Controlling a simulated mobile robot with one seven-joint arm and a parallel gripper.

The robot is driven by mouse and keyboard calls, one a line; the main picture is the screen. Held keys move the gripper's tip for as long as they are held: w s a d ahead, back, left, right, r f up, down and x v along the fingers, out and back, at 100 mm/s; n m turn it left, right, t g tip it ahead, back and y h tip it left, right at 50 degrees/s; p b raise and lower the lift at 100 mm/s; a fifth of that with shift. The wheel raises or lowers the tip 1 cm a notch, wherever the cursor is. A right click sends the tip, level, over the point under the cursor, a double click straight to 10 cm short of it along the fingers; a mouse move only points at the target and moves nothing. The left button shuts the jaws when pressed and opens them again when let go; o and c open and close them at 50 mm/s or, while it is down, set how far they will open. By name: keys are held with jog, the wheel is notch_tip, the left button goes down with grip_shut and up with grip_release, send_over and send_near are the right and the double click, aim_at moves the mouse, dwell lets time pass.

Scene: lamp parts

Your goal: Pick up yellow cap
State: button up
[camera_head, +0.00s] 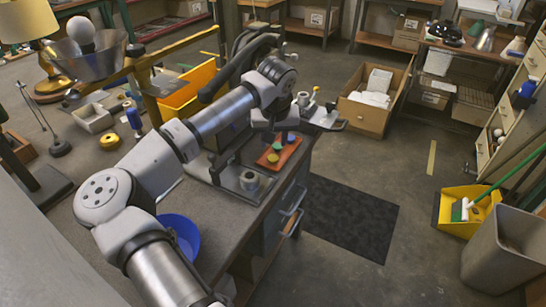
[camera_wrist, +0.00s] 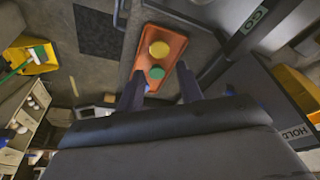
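The yellow cap (camera_head: 272,158) is a small round piece on an orange-red tray (camera_head: 264,163) on the workbench. A green cap (camera_head: 291,138) sits near it on the same tray. In the wrist view the yellow cap (camera_wrist: 159,49) lies ahead of my fingertips, and the green cap (camera_wrist: 155,72) is closer to them. My gripper (camera_wrist: 160,76) is open, with its two dark fingers apart and nothing held between them. It is above the near end of the tray (camera_wrist: 172,40), apart from the yellow cap. In the head view my arm hides much of the gripper.
A metal ring-shaped part (camera_head: 249,181) stands just in front of the tray. A blue bowl (camera_head: 183,238) is near the bench's front, and a yellow bin (camera_head: 190,92) is behind my arm. Another small yellow piece (camera_head: 110,141) lies at left. Open floor lies right of the bench.

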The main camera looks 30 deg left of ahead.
aim_at(273, 157)
jog(key=shift+p+x, duration=1.25)
jog(key=shift+x, duration=2.45)
jog(key=shift+s, duration=0.15)
jog(key=c, duration=0.6)
